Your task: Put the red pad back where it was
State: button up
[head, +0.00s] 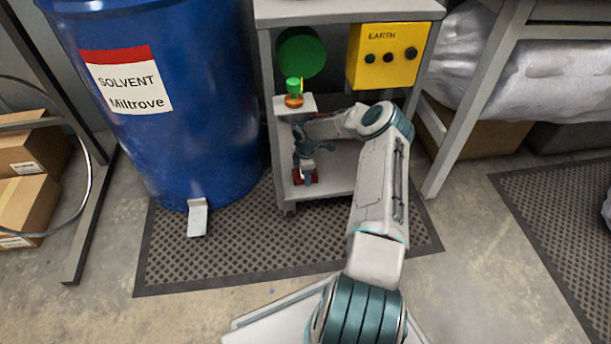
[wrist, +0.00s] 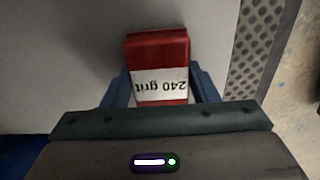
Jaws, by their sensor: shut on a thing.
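The red pad (wrist: 158,47) with a white "240 grit" label sits between the two fingers of my gripper (wrist: 160,90) in the wrist view. The label reads upside down there. My gripper is shut on the pad. In the head view my gripper (head: 307,178) reaches into the grey stand, at its lower shelf (head: 338,160), and the red pad (head: 298,177) shows small at the shelf's left front. I cannot tell whether the pad touches the shelf.
A blue solvent drum (head: 175,120) stands close left of the stand. Above my gripper, a small white ledge (head: 295,106) carries an orange and green item (head: 294,92). A yellow EARTH box (head: 388,55) is at upper right. A perforated mat (head: 240,245) lies on the floor.

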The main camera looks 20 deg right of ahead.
jog(key=shift+f, duration=0.15)
jog(key=o, duration=1)
jog(key=shift+c, duration=0.2)
jog(key=shift+r+p, duration=1.75)
jog(key=shift+r, duration=2.2)
